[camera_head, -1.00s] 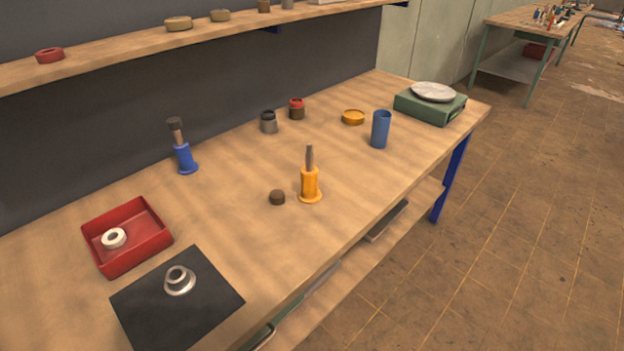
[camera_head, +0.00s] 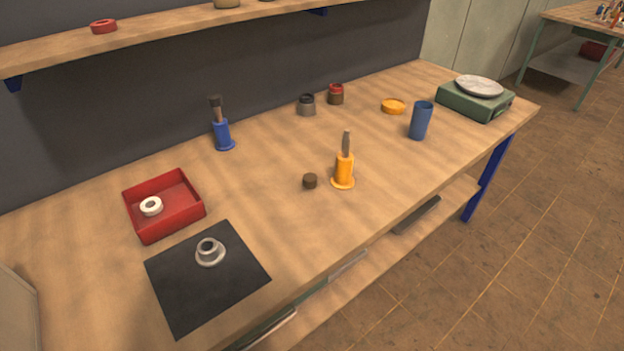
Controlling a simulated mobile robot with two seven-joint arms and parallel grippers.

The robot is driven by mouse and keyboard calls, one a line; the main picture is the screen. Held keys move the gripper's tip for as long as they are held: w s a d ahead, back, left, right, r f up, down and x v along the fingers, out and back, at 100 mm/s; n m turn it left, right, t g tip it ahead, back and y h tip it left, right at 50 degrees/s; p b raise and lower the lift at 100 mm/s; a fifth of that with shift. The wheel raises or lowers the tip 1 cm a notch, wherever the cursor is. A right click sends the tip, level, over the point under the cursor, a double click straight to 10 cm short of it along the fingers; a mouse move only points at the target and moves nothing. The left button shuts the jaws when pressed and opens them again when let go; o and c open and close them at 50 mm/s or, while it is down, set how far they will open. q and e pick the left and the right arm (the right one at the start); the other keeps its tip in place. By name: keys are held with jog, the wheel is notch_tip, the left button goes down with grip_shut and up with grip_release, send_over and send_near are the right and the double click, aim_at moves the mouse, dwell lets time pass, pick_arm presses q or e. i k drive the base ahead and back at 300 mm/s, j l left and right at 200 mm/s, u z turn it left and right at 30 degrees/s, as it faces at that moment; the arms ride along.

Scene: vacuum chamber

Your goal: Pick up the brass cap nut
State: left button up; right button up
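No part in view is clearly a brass cap nut. A small dark brown round piece (camera_head: 310,181) stands on the wooden bench beside the orange holder; I cannot tell whether it is the nut. The orange holder (camera_head: 344,171) stands upright with a grey pin in it. A silver flanged ring (camera_head: 210,252) rests on a black mat (camera_head: 190,300). A white ring (camera_head: 151,206) lies in a red tray (camera_head: 190,216). Neither of my grippers is in view.
The bench (camera_head: 270,225) also bears a blue holder (camera_head: 222,137), a grey jar (camera_head: 307,107), a red-topped jar (camera_head: 336,95), an orange dish (camera_head: 393,106), a blue cup (camera_head: 420,121) and a green scale (camera_head: 472,103). A shelf (camera_head: 160,38) runs above. The bench middle is largely clear.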

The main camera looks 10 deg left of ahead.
aim_at(309, 178)
jog(key=i+l+u, duration=0.2)
jog(key=l, duration=0.15)
jog(key=i+l+u, duration=0.2)
jog(key=l, duration=0.15)
jog(key=l+u, duration=0.2)
jog(key=l, duration=0.2)
jog(key=i+l+u, duration=0.15)
jog(key=l, duration=0.3)
jog(key=i+l+u, duration=0.2)
jog(key=l, duration=0.2)
jog(key=k, duration=0.1)
